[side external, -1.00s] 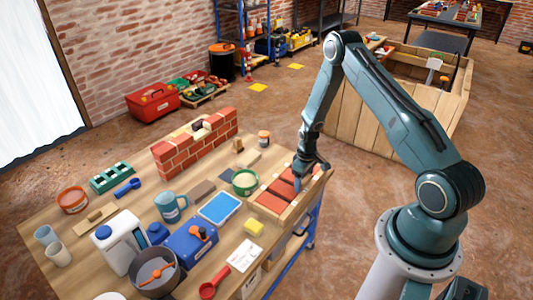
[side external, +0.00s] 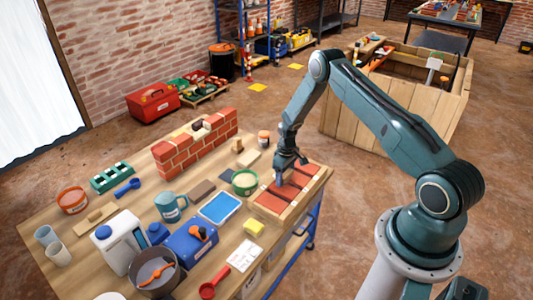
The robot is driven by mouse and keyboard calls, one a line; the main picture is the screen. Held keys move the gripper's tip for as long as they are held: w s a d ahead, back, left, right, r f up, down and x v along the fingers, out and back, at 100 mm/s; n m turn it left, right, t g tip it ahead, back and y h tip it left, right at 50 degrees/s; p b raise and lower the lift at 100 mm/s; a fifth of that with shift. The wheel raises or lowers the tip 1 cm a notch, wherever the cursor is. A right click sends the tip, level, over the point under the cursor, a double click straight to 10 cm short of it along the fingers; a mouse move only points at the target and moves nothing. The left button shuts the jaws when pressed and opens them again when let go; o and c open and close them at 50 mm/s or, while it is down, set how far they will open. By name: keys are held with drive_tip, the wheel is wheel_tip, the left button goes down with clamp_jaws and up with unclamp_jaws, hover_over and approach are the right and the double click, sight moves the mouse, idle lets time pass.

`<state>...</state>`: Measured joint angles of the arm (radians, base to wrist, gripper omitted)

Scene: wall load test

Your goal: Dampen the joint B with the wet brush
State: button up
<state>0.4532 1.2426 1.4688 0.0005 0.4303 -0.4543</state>
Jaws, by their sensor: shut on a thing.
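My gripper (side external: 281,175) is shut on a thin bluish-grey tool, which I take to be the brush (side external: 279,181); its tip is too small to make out. It points down over the upper left side of a wooden tray (side external: 262,213) on the table. Red bricks (side external: 283,190) lie in the tray with narrow gaps between them. I cannot tell whether the tip touches a brick or a gap. No label shows which joint is B. A small red brick wall (side external: 190,148) stands at the back of the table.
A yellow sponge (side external: 253,228) and a white card (side external: 243,256) lie nearer the front. A blue mug (side external: 170,207) and a white jug (side external: 118,243) stand further left.

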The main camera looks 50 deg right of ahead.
sight(303, 189)
drive_tip(key=shift+w+f, duration=0.1)
drive_tip(key=shift+w, duration=1.35)
drive_tip(key=shift+s, duration=5.5)
wheel_tip(303, 189, up, 8)
